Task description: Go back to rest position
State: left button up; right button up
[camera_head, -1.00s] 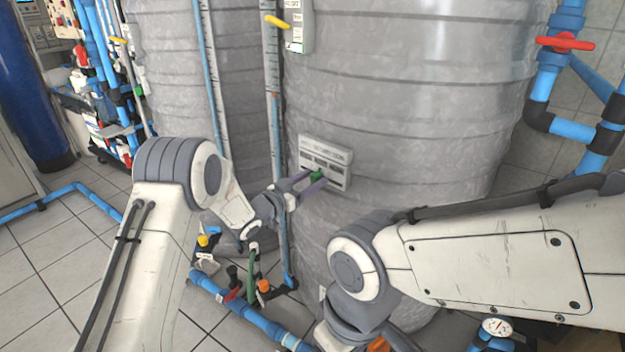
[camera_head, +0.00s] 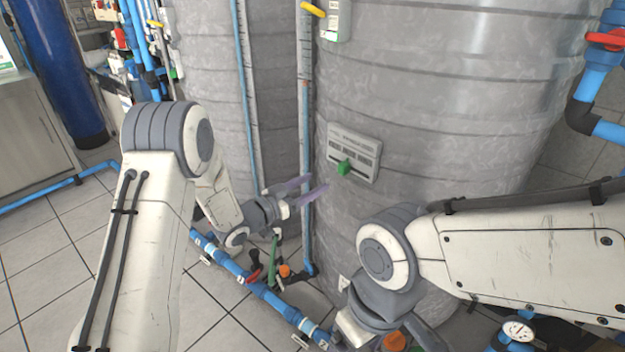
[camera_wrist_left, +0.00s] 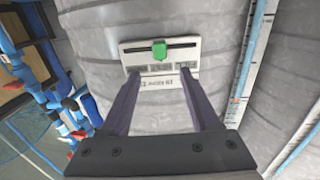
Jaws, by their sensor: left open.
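My left gripper (camera_head: 304,189) is open and empty in front of the large grey tank at the centre. Its two purple-grey fingers point right, a little below and left of a grey label panel (camera_head: 367,154) on that tank. A green slider knob (camera_head: 344,167) sits on the panel. In the left wrist view, the open fingers (camera_wrist_left: 157,85) reach toward the panel (camera_wrist_left: 187,65), and the green knob (camera_wrist_left: 159,50) lies beyond them, apart from both. My right arm comes in from the right; its gripper is not in view.
Large grey ribbed tanks (camera_head: 450,100) fill the middle and right. Blue pipes (camera_head: 262,290) with valves run low along the floor in front. A red-handled valve (camera_head: 606,38) is at the upper right, a gauge (camera_head: 517,331) at the lower right. Tiled floor (camera_head: 60,240) lies open at left.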

pick_arm(q)
jog(key=s+a+r+n+g+y, duration=0.1)
jog(key=s+g+y, duration=0.5)
jog(key=s, duration=1.4)
jog(key=s+r+n+g+y, duration=0.1)
jog(key=s+g+y, duration=0.55)
jog(key=s, duration=1.45)
notch_tip(320, 180, up, 22)
jog(key=p, duration=2.2)
jog(key=shift+w+a+f+h, duration=0.15)
jog(key=shift+w+f+h, duration=0.1)
jog(key=shift+w+h, duration=0.15)
